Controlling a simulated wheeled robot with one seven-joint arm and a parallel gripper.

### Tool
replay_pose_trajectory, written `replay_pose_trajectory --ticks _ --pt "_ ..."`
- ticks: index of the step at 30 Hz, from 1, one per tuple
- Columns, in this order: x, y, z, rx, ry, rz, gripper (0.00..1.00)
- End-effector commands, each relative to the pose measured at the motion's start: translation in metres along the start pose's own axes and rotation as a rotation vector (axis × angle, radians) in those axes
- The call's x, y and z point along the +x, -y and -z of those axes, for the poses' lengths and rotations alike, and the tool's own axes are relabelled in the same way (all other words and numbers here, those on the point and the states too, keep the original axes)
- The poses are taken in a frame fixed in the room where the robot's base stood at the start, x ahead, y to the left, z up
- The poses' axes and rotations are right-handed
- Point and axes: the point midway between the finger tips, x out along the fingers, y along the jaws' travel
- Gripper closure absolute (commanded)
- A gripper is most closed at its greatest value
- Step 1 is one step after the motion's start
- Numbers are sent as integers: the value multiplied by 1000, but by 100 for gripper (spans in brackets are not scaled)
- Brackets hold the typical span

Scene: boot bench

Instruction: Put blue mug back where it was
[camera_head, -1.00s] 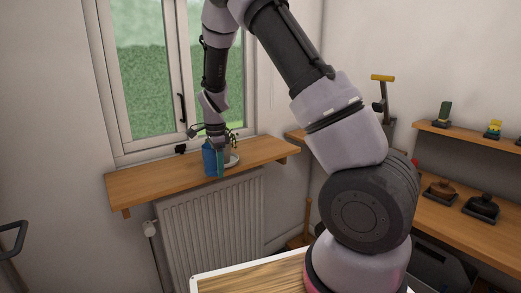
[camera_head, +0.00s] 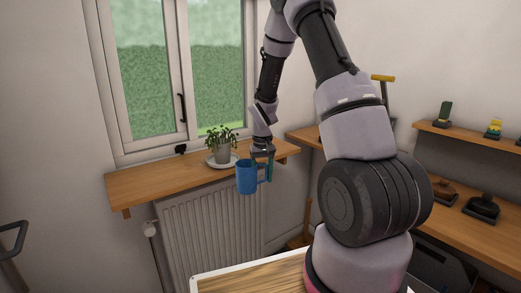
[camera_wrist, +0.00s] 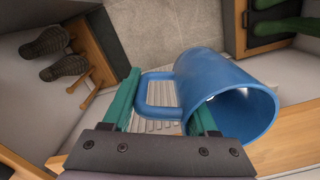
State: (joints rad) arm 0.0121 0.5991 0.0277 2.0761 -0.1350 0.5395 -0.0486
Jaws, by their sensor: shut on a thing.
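The blue mug (camera_head: 246,178) hangs upright in the air in front of the right part of the window shelf, at about the height of the shelf's front edge. My gripper (camera_head: 264,172) is shut on it from its right side, at the handle. In the wrist view the mug (camera_wrist: 222,95) lies to the right, with its open rim towards the lower right. Its handle (camera_wrist: 158,92) sits between the green fingers of my gripper (camera_wrist: 160,100). The exact contact of the fingers on the handle is hard to see.
The wooden window shelf (camera_head: 150,184) holds a potted plant (camera_head: 222,150) on a white saucer (camera_head: 210,162) and a small black object (camera_head: 181,150). The shelf's left part is bare. A radiator (camera_head: 205,222) is below. A workbench (camera_head: 455,215) with brushes stands at right.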

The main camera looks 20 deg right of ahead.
Motion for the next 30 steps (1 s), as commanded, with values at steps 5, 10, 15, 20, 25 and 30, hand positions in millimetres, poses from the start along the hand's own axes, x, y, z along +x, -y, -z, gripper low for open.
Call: replay_pose_trajectory --ticks 5,10,15,20,25,30 --pt "4 -9 -1 -87 4 -1 100" --pt "5 -9 -3 -84 11 -2 100" --pt "5 -9 -3 -82 13 -3 100" --pt "4 -9 -2 -81 9 -2 100" --pt "3 -8 -1 -81 3 -1 100" --pt "3 -9 0 -80 0 0 100"
